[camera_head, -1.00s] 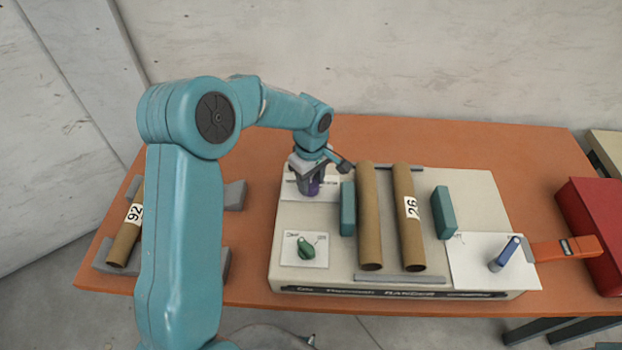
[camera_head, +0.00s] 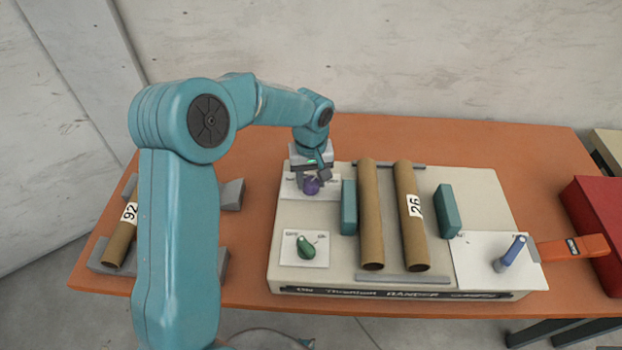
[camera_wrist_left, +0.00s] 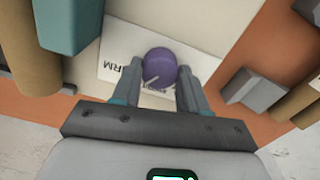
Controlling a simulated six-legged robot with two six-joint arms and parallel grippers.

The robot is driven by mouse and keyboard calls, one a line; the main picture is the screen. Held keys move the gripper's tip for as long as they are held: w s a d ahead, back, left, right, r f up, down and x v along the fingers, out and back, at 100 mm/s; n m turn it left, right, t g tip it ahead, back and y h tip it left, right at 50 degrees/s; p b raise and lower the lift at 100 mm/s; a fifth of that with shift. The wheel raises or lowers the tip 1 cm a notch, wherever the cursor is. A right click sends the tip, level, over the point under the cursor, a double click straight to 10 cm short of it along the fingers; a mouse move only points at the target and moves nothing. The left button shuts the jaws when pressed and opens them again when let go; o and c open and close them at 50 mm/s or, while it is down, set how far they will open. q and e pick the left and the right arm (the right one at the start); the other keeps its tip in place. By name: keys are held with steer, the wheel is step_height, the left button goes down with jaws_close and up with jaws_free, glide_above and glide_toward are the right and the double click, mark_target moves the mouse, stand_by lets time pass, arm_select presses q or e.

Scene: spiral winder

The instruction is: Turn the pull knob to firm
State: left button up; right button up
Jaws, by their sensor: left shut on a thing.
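The purple pull knob (camera_head: 311,186) stands on a white label plate (camera_head: 289,190) at the back left of the cream winder (camera_head: 330,223). In the left wrist view the knob (camera_wrist_left: 159,67) is round, with a pale pointer line. Printed letters ending in "RM" show on the plate beside it. My left gripper (camera_head: 313,178) is over the knob, and its two fingers (camera_wrist_left: 160,85) are shut on the knob's sides. The rest of the plate's lettering is partly hidden by the fingers. My right gripper is not in view.
A green knob (camera_head: 306,247) sits on a front-left plate, and a blue lever (camera_head: 513,251) stands at the front right. Two cardboard tubes (camera_head: 371,220) lie between teal blocks (camera_head: 349,207). A tube marked 92 (camera_head: 122,240) rests at left on grey supports. A red box (camera_head: 598,225) is at right.

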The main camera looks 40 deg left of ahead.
mark_target(311, 182)
arm_select(q)
steer(key=m, duration=0.4)
steer(key=shift+m, duration=0.4)
stand_by(0.4)
steer(key=o, duration=1.1)
steer(key=shift+c, duration=0.2)
step_height(311, 182, up, 16)
steer(key=shift+r, duration=0.2)
